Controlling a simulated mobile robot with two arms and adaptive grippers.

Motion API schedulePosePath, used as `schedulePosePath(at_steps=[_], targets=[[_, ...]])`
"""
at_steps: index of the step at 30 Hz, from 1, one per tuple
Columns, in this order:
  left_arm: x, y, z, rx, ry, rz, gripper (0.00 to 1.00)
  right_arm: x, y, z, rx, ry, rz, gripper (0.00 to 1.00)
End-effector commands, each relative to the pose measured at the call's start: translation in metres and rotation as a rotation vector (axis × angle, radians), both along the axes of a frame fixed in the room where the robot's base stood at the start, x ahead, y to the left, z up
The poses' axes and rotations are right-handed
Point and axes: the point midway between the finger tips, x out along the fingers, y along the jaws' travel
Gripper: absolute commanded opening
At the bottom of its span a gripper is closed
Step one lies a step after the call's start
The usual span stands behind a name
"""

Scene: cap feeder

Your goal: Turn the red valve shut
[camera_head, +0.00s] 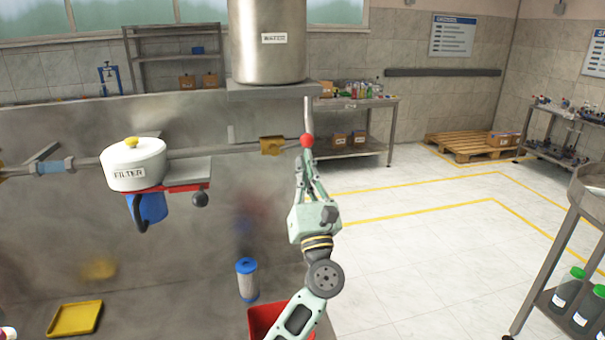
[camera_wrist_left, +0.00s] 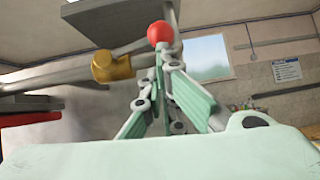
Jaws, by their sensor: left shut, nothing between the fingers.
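The red valve shows as a round red knob (camera_head: 306,141) just below a thin vertical pipe under the water tank. It also shows in the left wrist view (camera_wrist_left: 160,32), beyond my fingertips. My left gripper (camera_head: 303,158) is shut and empty, pointing up, with its tips just below the knob. In the left wrist view the tips (camera_wrist_left: 157,65) come together close under the knob; I cannot tell whether they touch it. The gripper hides what lies directly behind it. My right gripper is not in view.
A brass fitting (camera_head: 271,145) on the horizontal pipe is just left of the knob. The steel water tank (camera_head: 266,55) stands above on a shelf. A white filter housing (camera_head: 133,163) is at left. A blue-capped cartridge (camera_head: 247,279) and red bin (camera_head: 262,318) are below.

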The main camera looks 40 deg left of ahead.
Motion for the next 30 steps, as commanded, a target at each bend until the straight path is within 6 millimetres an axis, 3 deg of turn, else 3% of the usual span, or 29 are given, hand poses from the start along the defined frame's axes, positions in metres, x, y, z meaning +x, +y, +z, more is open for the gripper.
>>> schedulePosePath(at_steps=[14, 30], targets=[[0.003, -0.002, 0.003, -0.058, -0.068, 0.0, 0.0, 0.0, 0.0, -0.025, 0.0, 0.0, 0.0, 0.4], [0.008, -0.007, 0.02, -0.229, -0.268, 0.0, 0.0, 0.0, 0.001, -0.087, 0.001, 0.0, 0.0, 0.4]])
